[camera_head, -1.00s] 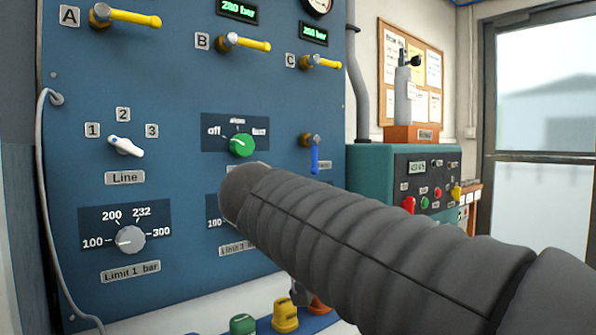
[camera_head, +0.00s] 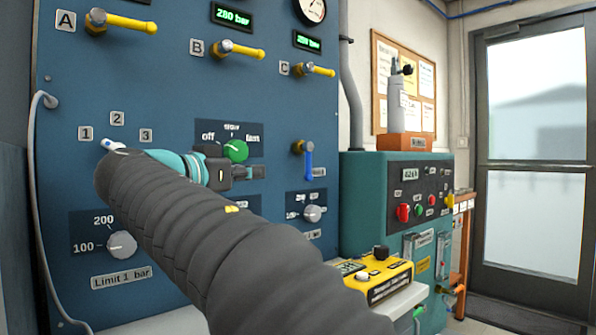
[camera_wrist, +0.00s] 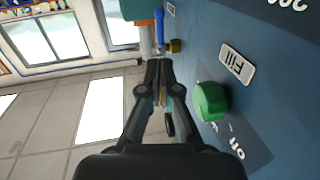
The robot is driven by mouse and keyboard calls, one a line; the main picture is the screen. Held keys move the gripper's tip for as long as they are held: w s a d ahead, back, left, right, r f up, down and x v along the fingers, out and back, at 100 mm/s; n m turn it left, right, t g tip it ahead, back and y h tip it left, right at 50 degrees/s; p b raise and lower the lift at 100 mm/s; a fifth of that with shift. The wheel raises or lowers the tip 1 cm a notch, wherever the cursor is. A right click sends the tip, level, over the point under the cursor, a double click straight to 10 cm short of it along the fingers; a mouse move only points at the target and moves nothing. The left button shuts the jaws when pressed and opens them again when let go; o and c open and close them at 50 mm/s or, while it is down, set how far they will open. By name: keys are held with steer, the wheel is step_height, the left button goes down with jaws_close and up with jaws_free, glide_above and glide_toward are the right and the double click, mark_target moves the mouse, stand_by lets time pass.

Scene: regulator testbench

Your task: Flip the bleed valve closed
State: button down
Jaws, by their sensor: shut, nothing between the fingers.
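The bleed valve is most likely the small brass valve with a blue lever (camera_head: 308,163) at the right of the blue panel; its label is partly hidden. The lever hangs straight down. It also shows in the wrist view (camera_wrist: 160,25), beyond my fingertips. My gripper (camera_head: 258,172) is in front of the panel, just below the green knob and left of the blue lever. In the wrist view my gripper (camera_wrist: 158,65) has its fingers together and empty, pointing toward the lever with a gap between.
The green knob (camera_head: 235,151) is close beside my gripper; it also shows in the wrist view (camera_wrist: 210,101). Yellow-handled valves (camera_head: 232,48) line the panel above. A teal cabinet (camera_head: 360,200) stands to the right, and a yellow box (camera_head: 385,285) is below. My arm hides part of the lower panel.

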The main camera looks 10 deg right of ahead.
mark_target(306, 170)
steer(key=p+x, duration=0.1)
steer(key=x, duration=1.3)
steer(key=shift+p, duration=0.3)
steer(key=shift+w+f, duration=0.1)
